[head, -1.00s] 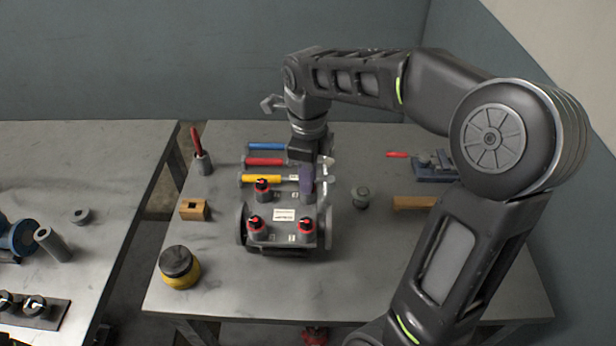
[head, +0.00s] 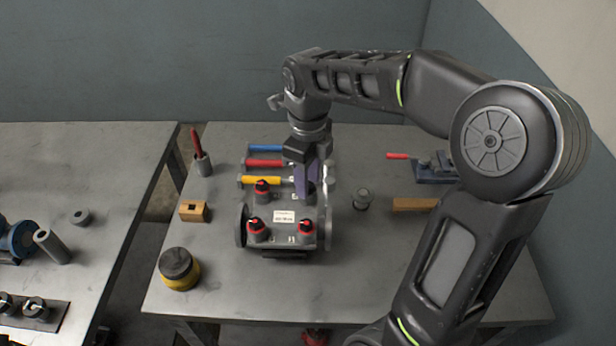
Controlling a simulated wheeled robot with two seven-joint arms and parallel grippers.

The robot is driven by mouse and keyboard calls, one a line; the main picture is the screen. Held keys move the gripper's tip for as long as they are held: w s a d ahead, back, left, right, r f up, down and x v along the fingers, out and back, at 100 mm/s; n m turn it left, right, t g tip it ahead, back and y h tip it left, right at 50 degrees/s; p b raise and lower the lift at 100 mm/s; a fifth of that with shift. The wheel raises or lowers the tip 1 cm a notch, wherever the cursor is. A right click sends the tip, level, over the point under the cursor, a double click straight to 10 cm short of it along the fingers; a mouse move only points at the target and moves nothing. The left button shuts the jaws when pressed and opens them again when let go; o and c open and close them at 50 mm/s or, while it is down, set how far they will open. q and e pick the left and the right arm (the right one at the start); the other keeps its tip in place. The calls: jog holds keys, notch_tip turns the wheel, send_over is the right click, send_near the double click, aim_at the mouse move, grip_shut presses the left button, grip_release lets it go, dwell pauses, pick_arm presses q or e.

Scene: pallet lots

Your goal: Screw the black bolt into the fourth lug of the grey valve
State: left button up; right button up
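The grey valve (head: 265,242) stands on the table with a flange at each side. Three of its lugs carry black bolt heads with red rings: back left (head: 262,187), front left (head: 258,226) and front right (head: 306,227). My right gripper (head: 307,190) points straight down over the back-right lug, its purple-grey fingers close above or at it. The fingers hide that lug and most of what is between them, so I cannot make out the fourth bolt or whether the fingers are closed. My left gripper is not in view.
Blue, red and yellow-handled tools (head: 262,180) lie behind the valve. A yellow jar with a dark lid (head: 179,268), a wooden block (head: 194,211) and a cup with a red-handled tool (head: 203,165) stand left. A small grey-green part (head: 361,198) and a vise (head: 437,170) are right.

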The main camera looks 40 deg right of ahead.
jog(key=n, duration=0.6)
jog(key=shift+n+p, duration=0.3)
jog(key=n, duration=0.7)
jog(key=shift+p, duration=0.35)
jog(key=n, duration=0.5)
jog(key=shift+p, duration=0.3)
jog(key=n, duration=0.4)
jog(key=shift+n, duration=0.4)
grip_shut()
